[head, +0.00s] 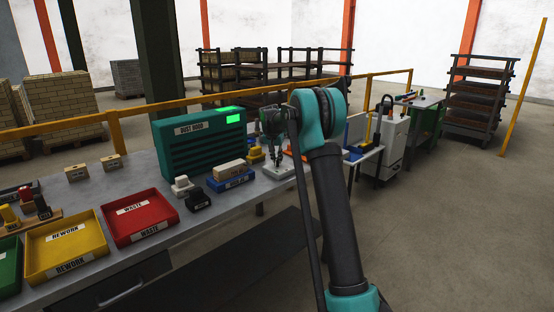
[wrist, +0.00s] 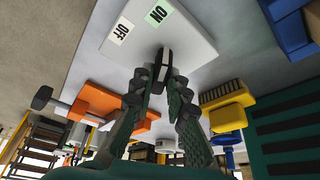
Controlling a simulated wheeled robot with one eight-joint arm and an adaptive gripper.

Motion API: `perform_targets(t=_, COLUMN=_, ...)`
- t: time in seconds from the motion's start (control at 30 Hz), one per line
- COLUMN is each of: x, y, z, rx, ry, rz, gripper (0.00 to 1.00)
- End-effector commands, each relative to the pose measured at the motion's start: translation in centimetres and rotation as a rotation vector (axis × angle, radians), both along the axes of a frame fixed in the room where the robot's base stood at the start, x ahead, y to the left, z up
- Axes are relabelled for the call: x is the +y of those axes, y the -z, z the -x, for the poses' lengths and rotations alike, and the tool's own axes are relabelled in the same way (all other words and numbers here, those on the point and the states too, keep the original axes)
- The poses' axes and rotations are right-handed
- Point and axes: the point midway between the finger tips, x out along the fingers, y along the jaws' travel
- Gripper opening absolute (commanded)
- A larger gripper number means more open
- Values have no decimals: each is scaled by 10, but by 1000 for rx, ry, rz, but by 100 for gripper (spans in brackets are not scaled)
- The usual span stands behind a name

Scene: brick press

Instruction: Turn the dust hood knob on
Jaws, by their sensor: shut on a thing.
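The dust hood (head: 190,150) is a teal slatted box on the bench, with a bright green panel on its upper right front. A pale switch plate (wrist: 190,35) fills the top of the wrist view, with a white OFF label (wrist: 121,32) and a green ON label (wrist: 158,14). The black knob (wrist: 164,58) stands on this plate, its long side lying roughly toward ON. My gripper (wrist: 160,78) is shut on the knob, one finger on each side. In the head view my gripper (head: 272,150) points down over the plate (head: 282,170); the knob is hard to make out there.
A blue tray (head: 232,182) with a brick lies left of my gripper. Red WASTE (head: 140,216) and yellow REWORK (head: 68,246) trays stand further left. In the wrist view an orange item (wrist: 96,104) and a yellow item (wrist: 226,104) flank my fingers.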

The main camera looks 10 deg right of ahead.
Motion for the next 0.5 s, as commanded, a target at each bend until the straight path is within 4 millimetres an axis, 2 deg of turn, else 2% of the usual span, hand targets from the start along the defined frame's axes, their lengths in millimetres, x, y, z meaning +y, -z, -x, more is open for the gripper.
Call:
perform_targets(t=0.33, x=0, y=0, z=0, rx=1, ry=3, rz=-1, gripper=0)
perform_targets(t=0.37, x=0, y=0, z=0, rx=1, ry=3, rz=-1, gripper=17)
perform_targets(t=0.5, x=0, y=0, z=0, rx=1, ry=3, rz=-1, gripper=34)
